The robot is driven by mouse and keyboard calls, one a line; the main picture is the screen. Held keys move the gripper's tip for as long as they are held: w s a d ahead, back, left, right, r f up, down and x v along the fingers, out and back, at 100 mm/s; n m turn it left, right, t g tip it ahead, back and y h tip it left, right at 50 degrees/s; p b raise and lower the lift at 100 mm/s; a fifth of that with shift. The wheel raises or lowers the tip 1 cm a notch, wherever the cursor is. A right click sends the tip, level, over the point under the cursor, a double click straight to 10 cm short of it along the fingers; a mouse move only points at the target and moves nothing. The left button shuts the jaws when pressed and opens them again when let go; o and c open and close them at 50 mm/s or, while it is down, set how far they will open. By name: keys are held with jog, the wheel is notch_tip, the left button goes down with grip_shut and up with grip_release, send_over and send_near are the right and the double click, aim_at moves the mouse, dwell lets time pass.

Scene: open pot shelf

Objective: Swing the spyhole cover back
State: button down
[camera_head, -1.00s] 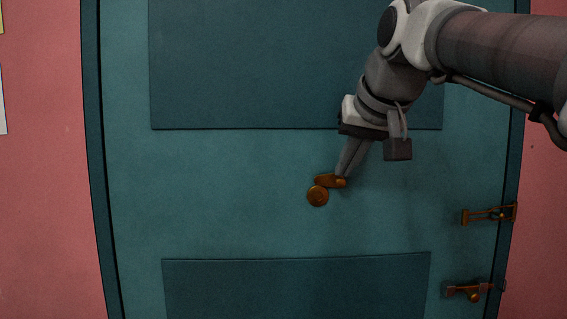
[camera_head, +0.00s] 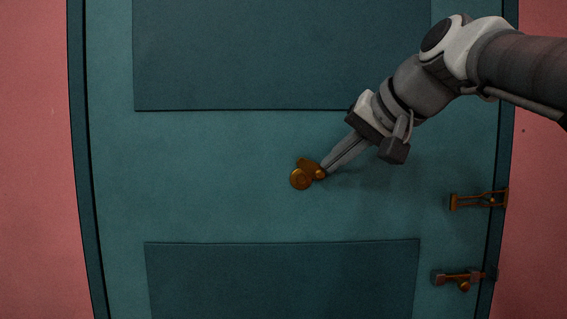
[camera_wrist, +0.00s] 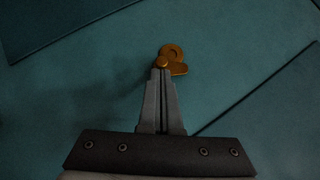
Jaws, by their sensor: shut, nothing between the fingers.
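The brass spyhole (camera_head: 300,179) is a round ringed piece on the teal door, left of my gripper in the head view. Its brass cover (camera_head: 308,165) is a small flap lying along the spyhole's upper right, slanting down to a small knob at its right end. The round face of the spyhole shows. My gripper (camera_head: 325,171) is shut and empty, its tips at the knob end, seemingly touching it. In the wrist view the spyhole (camera_wrist: 171,51) and cover (camera_wrist: 178,69) are just beyond the fingertips (camera_wrist: 160,71), which hide part of the cover.
Recessed panels lie above (camera_head: 270,55) and below (camera_head: 280,285) the spyhole. The door surface to the spyhole's left is clear. Pink wall (camera_head: 35,150) flanks the door.

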notch_tip(320, 180, down, 3)
jog(key=m+y+b, duration=0.2)
jog(key=y+b, duration=0.1)
jog(key=b, duration=0.2)
jog(key=shift+t+y, duration=0.3)
jog(key=shift+t, duration=0.1)
jog(key=m+y+b, duration=0.1)
jog(key=b, duration=0.1)
jog(key=f+m+t+y+b, duration=0.1)
jog(key=b, duration=0.1)
jog(key=shift+a+f, duration=0.15)
jog(key=shift+a, duration=0.1)
jog(key=shift+r, duration=0.35)
